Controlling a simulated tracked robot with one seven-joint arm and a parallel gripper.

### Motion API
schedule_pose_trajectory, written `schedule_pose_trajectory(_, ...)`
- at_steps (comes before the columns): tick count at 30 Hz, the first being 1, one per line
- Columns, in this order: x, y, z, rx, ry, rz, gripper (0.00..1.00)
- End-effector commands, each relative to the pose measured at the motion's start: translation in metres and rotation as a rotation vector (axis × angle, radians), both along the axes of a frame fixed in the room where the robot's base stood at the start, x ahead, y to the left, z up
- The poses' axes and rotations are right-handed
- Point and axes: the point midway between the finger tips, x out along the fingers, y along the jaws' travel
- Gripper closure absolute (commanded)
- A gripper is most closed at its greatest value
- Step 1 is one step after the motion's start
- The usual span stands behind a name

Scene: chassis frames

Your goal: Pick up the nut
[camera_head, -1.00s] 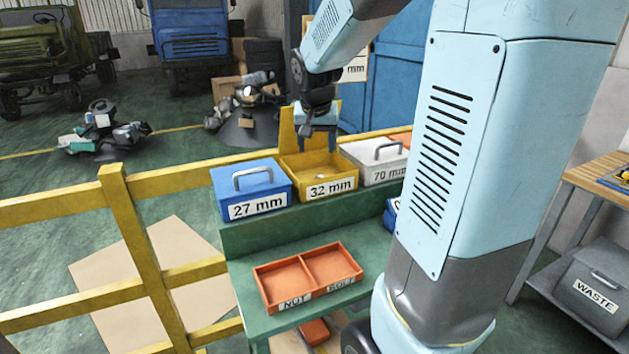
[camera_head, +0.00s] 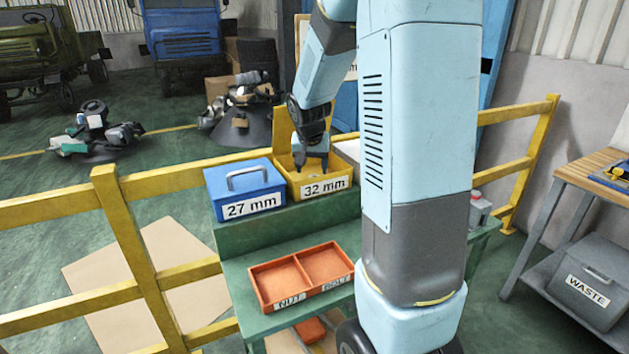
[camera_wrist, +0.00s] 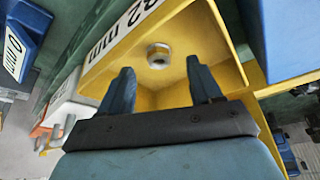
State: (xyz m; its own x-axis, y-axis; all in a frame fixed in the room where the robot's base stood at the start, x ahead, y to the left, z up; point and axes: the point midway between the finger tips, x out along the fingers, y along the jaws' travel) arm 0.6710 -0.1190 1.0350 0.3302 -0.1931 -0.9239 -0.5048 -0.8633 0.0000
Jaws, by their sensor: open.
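The nut (camera_wrist: 159,56) is a small grey metal ring on the floor of the yellow 32 mm box, seen in the wrist view. The yellow 32 mm box (camera_head: 324,185) stands with its lid raised on the green bench; its inside wall also shows in the wrist view (camera_wrist: 225,35). My gripper (camera_head: 312,168) is down at the opening of this box. In the wrist view my gripper (camera_wrist: 160,75) has its two blue fingers apart with nothing between them, and the nut shows beyond the fingertips, midway between them. In the head view the nut cannot be made out.
A shut blue 27 mm box (camera_head: 245,208) stands left of the yellow box. A white box (camera_head: 347,150) on its right is mostly hidden by my arm. An orange tray (camera_head: 300,277) with NUT and BOLT compartments, both empty, sits in front. A yellow railing (camera_head: 150,205) runs behind.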

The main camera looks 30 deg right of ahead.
Motion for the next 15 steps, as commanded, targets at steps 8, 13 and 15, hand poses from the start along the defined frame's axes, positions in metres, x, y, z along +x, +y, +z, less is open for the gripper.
schedule_pose_trajectory(8, 0.013, -0.012, -0.026, 0.0, 0.004, 0.0, 0.36)
schedule_pose_trajectory(13, 0.018, -0.014, -0.041, 0.0, 0.003, 0.001, 0.36)
schedule_pose_trajectory(15, 0.019, -0.015, -0.044, -0.001, 0.002, 0.001, 0.36)
